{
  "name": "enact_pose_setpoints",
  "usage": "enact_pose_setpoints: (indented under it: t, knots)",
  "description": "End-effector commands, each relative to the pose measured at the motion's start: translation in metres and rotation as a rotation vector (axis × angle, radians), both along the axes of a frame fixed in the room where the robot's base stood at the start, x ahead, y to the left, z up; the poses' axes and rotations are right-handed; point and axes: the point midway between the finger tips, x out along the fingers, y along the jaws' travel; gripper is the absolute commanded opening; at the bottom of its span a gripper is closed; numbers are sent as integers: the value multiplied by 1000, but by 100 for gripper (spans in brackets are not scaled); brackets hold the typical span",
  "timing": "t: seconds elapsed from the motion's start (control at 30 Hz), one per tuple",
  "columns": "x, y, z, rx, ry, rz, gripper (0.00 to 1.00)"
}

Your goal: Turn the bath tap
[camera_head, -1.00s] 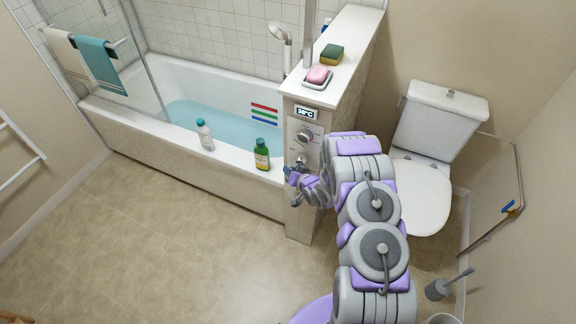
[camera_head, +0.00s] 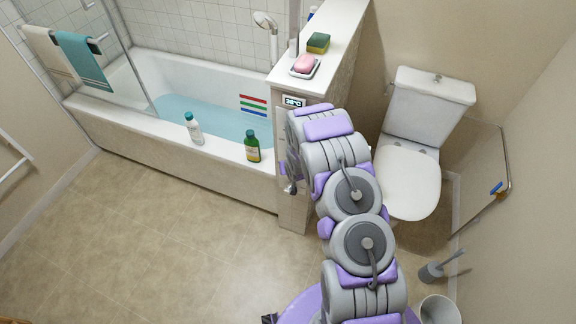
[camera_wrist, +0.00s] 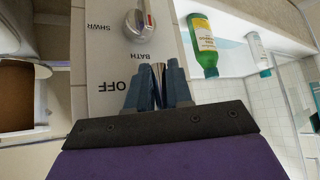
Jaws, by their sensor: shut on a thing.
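The wrist view is upside down. It shows a white tap panel (camera_wrist: 100,60) lettered SHWR, BATH and OFF. A round metal knob (camera_wrist: 138,25) with a red mark sits on the panel. My gripper (camera_wrist: 158,75) is shut on a shiny metal tap handle (camera_wrist: 158,70) beside the BATH and OFF lettering. Its dark blue fingers lie on both sides of the handle, and most of the handle is hidden between them. In the head view my arm covers the panel's front and most of my gripper. The small display (camera_head: 293,101) shows above my arm.
The bathtub (camera_head: 175,155) holds water. Pink soap (camera_head: 304,63) and a sponge (camera_head: 318,43) lie on the ledge. The toilet (camera_head: 410,180) is at right. The left floor is clear.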

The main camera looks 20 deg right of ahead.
Motion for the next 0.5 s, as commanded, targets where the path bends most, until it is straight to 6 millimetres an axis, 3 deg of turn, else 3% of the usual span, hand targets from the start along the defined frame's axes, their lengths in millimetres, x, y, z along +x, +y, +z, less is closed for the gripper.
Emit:
enact_pose_setpoints:
  t: [0.37,0.4,0.5]
  knots:
    - [0,0,1,-4,1,0,0]
    - [0,0,1,-4,1,0,21]
    - [0,0,1,-4,1,0,30]
